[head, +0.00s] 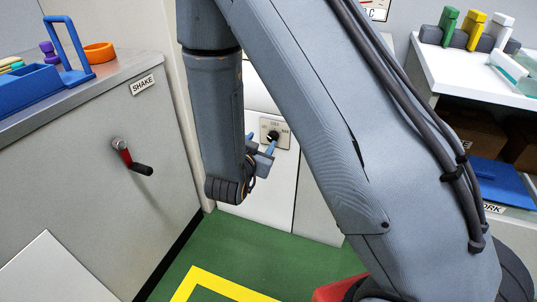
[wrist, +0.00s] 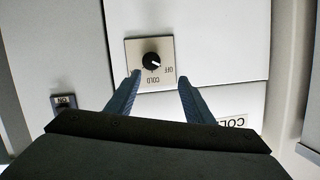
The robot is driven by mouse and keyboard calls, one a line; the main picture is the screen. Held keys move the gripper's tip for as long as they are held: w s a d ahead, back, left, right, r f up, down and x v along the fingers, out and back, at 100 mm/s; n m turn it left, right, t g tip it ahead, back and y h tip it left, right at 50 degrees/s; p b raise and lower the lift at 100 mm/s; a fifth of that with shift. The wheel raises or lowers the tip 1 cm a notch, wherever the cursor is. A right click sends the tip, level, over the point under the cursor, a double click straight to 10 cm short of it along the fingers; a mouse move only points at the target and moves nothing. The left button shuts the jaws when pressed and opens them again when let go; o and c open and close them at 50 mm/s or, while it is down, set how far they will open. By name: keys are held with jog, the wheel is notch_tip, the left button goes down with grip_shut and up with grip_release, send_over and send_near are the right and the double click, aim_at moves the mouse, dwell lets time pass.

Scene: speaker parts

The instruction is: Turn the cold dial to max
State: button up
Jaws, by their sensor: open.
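The cold dial is a round black knob (wrist: 151,60) on a pale square plate (wrist: 135,48) on a white panel. The plate shows upside down in the wrist view, with OFF at lower right and COLD below the knob. The knob's white mark points to the lower right, towards OFF. The dial also shows in the head view (head: 273,136). My gripper (wrist: 159,76) is open, its blue fingers in front of the plate and either side of the knob's line. It looks apart from the knob and empty. In the head view my gripper (head: 261,143) is partly hidden by my wrist.
A red-and-black crank (head: 130,158) sticks out of the SHAKE cabinet (head: 80,170) at left. A bench (head: 480,75) with coloured items stands at right. Green floor (head: 255,262) lies below.

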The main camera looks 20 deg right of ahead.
aim_at(271, 138)
jog(key=shift+w+d+f+m+t+h+b, duration=0.1)
jog(key=shift+w+d+f+t+h+b, duration=0.2)
jog(key=shift+w+d+f+h+b, duration=0.5)
jog(key=shift+w+d+f+m+t+h+b, duration=0.1)
jog(key=shift+w+d+f+t+h+b, duration=0.25)
jog(key=shift+w+d+b, duration=0.85)
jog(key=shift+w+d+f+m+t+h+b, duration=0.1)
jog(key=shift+w+d+f+t+h+b, duration=0.15)
jog(key=shift+w+d+f+h+b, duration=0.7)
jog(key=shift+s+a+r+y+b, duration=0.15)
jog(key=shift+a+r+y+b, duration=0.2)
jog(key=shift+a+y, duration=0.2)
jog(key=c, duration=1)
jog(key=shift+c, duration=0.2)
